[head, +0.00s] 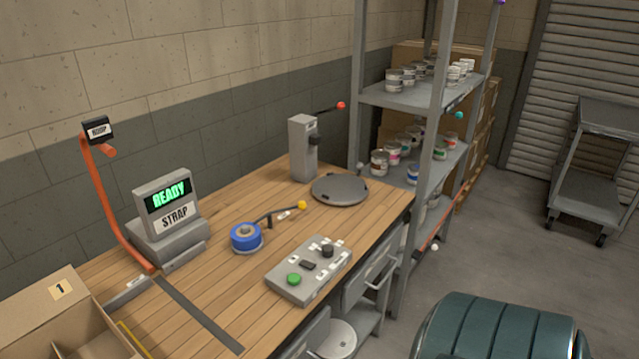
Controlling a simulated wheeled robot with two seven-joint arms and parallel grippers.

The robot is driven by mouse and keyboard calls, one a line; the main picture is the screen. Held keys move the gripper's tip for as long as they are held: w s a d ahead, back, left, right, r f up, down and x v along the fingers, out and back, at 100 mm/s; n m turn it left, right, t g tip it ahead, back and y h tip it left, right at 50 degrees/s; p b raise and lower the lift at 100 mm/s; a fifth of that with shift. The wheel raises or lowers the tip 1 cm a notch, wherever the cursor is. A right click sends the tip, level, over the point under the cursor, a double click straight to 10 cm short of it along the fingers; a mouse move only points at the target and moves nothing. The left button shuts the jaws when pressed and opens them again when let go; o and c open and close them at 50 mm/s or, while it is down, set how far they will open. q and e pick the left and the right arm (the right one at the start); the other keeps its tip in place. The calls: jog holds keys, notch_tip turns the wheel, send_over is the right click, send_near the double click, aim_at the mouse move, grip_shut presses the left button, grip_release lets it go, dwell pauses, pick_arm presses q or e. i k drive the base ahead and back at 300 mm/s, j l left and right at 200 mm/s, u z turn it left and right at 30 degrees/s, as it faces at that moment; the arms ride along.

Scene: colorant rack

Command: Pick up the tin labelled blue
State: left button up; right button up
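A grey metal rack (405,99) stands past the far end of the workbench and holds several small tins. On its middle shelf, a tin with a blue band (413,174) sits near the front edge, partly behind a rack post. Beside it are tins with a red band (379,162), a pink band (393,155) and a green band (440,150). White and grey tins (394,79) stand on the upper shelf. The label lettering is too small to read. Neither of my grippers is in view.
The wooden workbench (220,290) carries a READY/STRAP display (168,205), blue tape roll (246,238), button box (309,270) and round plate (340,189). A dark green ribbed object (500,328) is at the lower right. Open floor (500,235) lies right of the rack, before a cart (590,190).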

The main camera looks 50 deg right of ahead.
aim_at(413, 169)
jog(key=k+l, duration=0.25)
jog(key=k+z, duration=0.15)
jog(key=z, duration=2.3)
